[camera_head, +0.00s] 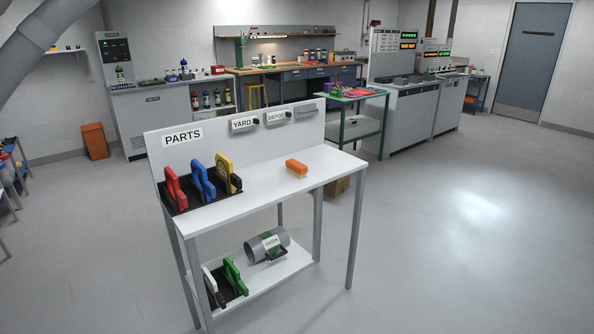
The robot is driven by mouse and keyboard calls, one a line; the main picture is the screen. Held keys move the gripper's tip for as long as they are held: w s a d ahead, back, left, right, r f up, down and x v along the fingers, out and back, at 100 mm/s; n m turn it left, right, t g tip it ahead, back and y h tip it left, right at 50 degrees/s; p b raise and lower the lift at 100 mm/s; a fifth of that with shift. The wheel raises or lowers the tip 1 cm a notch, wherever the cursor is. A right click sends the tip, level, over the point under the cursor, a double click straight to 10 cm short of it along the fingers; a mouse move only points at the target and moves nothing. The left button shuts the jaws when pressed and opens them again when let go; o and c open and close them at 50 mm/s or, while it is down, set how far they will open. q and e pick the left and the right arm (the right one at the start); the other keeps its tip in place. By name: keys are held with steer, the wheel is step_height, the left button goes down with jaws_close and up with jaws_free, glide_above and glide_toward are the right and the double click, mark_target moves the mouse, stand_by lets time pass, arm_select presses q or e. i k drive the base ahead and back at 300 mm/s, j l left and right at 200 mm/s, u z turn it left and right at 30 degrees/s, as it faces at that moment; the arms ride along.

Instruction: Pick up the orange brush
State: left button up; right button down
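The orange brush (297,168) lies on the white top of the parts table (250,205), right of the table's middle. It has an orange body with a paler strip along its lower side. Nothing touches it except the tabletop. Neither of my grippers shows in the head view, so their state is hidden.
Red, blue and yellow pieces (202,183) stand in a black rack at the table's left end. A back panel carries "PARTS" (183,137), "YARD" and "DEPOT" labels. The lower shelf holds a grey cylinder (267,245) and white and green pieces (235,277). Open floor lies right.

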mark_target(295, 168)
steer(key=u, duration=5.25)
steer(key=z, duration=5.25)
steer(key=i+l+u, duration=0.15)
steer(key=i, duration=0.5)
